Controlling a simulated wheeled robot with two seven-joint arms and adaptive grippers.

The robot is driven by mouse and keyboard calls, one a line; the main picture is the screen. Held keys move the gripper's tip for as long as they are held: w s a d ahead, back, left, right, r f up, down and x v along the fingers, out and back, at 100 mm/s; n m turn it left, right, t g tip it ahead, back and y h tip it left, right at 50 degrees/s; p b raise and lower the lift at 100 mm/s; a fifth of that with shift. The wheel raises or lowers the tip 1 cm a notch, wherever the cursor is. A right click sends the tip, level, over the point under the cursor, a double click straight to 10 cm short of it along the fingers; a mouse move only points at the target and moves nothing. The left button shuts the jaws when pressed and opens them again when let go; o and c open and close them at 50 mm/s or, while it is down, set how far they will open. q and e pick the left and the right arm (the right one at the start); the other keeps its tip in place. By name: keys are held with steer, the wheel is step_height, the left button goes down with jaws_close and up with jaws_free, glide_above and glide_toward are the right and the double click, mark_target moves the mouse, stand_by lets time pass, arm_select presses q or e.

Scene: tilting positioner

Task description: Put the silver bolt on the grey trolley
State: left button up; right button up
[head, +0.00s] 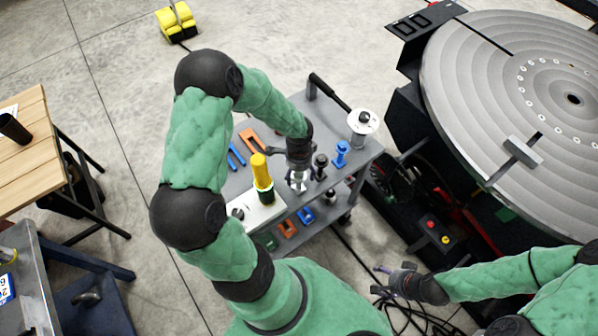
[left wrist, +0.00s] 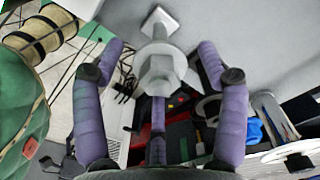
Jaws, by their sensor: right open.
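The silver bolt (head: 298,181) shows just below my left gripper (head: 298,165), over the top of the grey trolley (head: 292,106). In the left wrist view the silver bolt (left wrist: 160,66) has a hex part, a wide round flange and a square end. The purple fingers of my left gripper (left wrist: 160,75) stand apart on both sides of it, with gaps visible. A third finger is below it, and I cannot tell whether that one touches. I cannot tell whether the bolt rests on the trolley. My right gripper (head: 384,279) is open and empty, right of the trolley.
The large round positioner table (head: 500,90) stands at the right. A wooden table (head: 38,140) is at the left.

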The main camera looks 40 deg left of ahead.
arm_select(q)
steer(key=shift+r, duration=0.1)
steer(key=shift+r, duration=0.15)
step_height(320, 180, up, 12)
steer(key=p, duration=0.1)
stand_by(0.4)
steer(key=s+d+f+n+h, duration=0.1)
steer(key=d+f+n+h, duration=0.25)
steer(key=d+f, duration=1)
steer(key=s+d+f+n, duration=0.6)
steer(key=s+d+f, duration=0.2)
steer(key=shift+d+f, duration=0.15)
steer(key=shift+d, duration=0.1)
steer(key=shift+n+h, duration=0.25)
step_height(320, 180, down, 16)
steer(key=b, duration=1.5)
steer(key=shift+b, duration=0.35)
